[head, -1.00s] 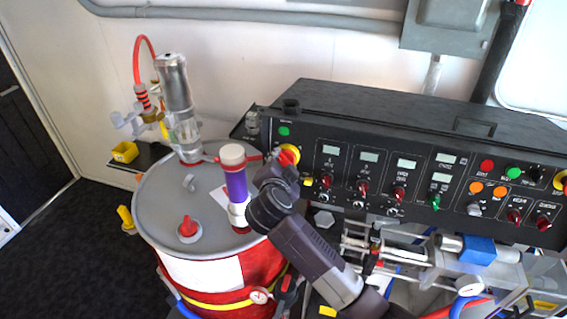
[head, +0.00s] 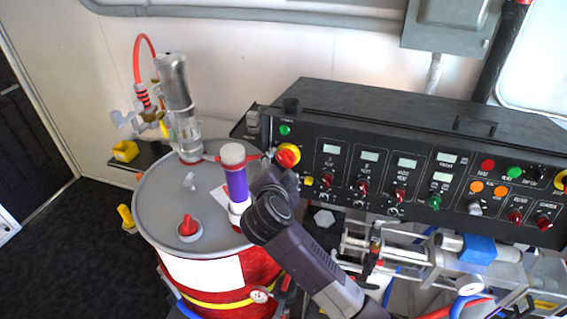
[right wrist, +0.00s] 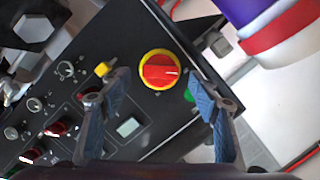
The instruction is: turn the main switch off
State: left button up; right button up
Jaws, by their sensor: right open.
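The main switch is a red rotary knob on a yellow round plate (head: 288,155), at the left end of the black control panel. In the right wrist view the red knob (right wrist: 160,71) faces the camera, with a pale mark toward its right side. My right gripper (head: 281,172) is just in front of and below the switch in the head view, partly covering the area beneath it. In the right wrist view its two blue-padded fingers (right wrist: 158,80) are apart, one on each side of the knob in the picture. Nothing is between the pads. My left gripper is out of view.
A red drum (head: 165,205) with a grey lid stands left of the panel. A purple and white cylinder (head: 236,180) rises close to my right gripper. Other knobs and displays line the black panel (head: 385,172). Pipes and a blue-bodied valve (head: 478,249) lie below it.

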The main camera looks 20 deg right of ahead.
jog(key=v, duration=0.8)
jog(key=shift+s, duration=0.25)
jog(key=shift+a+r, duration=0.1)
jog(key=shift+a, duration=0.05)
